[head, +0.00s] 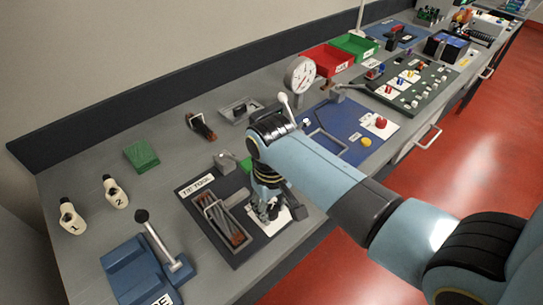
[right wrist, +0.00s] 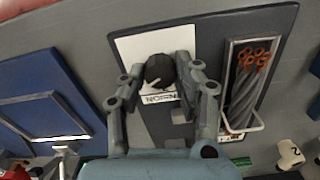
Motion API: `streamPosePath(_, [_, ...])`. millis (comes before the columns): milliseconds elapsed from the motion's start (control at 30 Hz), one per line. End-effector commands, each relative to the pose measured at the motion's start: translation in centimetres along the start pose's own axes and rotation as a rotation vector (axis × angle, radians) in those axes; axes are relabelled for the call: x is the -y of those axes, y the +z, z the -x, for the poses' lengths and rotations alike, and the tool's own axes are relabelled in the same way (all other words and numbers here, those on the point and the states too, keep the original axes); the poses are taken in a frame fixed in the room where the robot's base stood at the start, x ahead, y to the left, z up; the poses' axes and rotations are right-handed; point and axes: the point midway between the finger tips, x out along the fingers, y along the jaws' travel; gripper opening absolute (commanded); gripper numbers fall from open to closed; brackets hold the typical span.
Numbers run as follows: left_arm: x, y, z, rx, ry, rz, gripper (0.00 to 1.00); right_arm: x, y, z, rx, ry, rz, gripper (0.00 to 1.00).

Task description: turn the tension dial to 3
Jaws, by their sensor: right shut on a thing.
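The dark round tension dial (right wrist: 158,74) with a pale pointer line sits on a white plate (right wrist: 128,47) in the right wrist view. My right gripper (right wrist: 161,66) has one finger on each side of the dial and is shut on it. In the head view, my right gripper (head: 266,210) points down over the white plate (head: 272,226), and the dial is hidden behind it. Scale numbers around the dial cannot be read. A label below the dial is partly covered by the fingers. My left gripper is in neither view.
A holder of dark rods (head: 226,220) stands left of the dial on the TIE TOOL panel. A blue lever unit (head: 140,270) is at front left. A blue panel (head: 335,125) with a handle lies right. Two numbered bottles (head: 115,193) stand far left.

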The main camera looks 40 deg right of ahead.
Motion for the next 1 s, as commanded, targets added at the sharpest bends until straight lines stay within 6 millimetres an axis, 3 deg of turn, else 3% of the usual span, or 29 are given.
streamPosePath(300, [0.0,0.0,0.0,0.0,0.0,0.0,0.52,0.1,0.0,0.0,0.0,-0.002,-0.001,0.0])
streamPosePath(333, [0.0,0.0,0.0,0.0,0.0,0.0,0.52,0.1,0.0,0.0,0.0,-0.002,-0.001,0.33])
streamPosePath(500, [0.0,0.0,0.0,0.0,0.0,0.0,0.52,0.1,0.0,0.0,0.0,-0.001,-0.001,0.55])
streamPosePath(833, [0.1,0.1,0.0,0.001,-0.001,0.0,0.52,0.0,0.0,0.4,0.0,-0.001,0.0,0.55])
streamPosePath(1000, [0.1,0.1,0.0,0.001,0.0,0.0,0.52,0.0,-0.1,3.0,-0.004,-0.001,-0.001,0.55])
